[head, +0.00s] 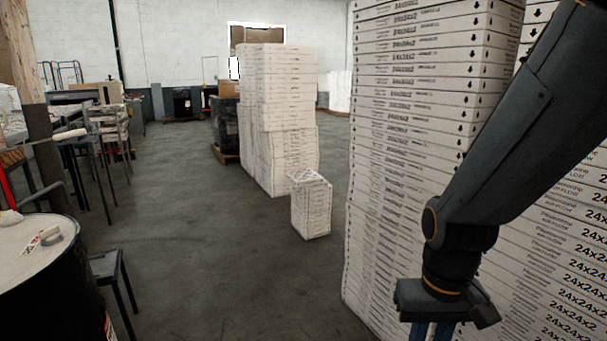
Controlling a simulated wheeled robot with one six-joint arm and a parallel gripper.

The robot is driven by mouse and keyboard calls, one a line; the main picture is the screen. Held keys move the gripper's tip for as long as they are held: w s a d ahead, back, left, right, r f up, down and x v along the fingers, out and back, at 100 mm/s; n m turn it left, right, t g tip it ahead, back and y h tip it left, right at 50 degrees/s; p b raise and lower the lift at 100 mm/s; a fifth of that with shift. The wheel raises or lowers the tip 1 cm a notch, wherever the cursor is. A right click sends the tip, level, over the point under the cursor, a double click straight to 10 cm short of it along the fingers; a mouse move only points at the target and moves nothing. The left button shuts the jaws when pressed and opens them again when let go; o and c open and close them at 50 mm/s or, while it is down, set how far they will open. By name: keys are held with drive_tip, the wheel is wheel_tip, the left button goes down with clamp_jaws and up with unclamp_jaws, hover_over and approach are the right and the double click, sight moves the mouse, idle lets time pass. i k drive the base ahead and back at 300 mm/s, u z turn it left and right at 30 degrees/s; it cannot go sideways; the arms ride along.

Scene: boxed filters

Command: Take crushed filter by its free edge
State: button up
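I cannot pick out a crushed filter for certain. White boxed filters marked 24x24x2 form a tall stack (400,150) that fills the right side. My gripper (434,333) hangs low in front of this stack, pointing down. Blue parts of its fingers show at the bottom edge, but their tips are cut off. I cannot tell whether it is open or holds anything. A short stack of white filter boxes (311,208) stands alone on the floor near the middle, and a taller stack (283,120) stands behind it.
A black drum (40,290) with a pale top stands at the lower left, with small crumpled items (42,240) on it. A dark stool (112,275) is beside it. Tables and chairs (108,140) line the left. The grey floor (215,270) between is clear.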

sight(304, 177)
drive_tip(key=i, duration=0.35)
drive_tip(key=u, duration=0.7)
drive_tip(key=i, duration=2.9)
drive_tip(key=z, duration=0.45)
drive_tip(key=i, duration=2.65)
drive_tip(key=z, duration=0.55)
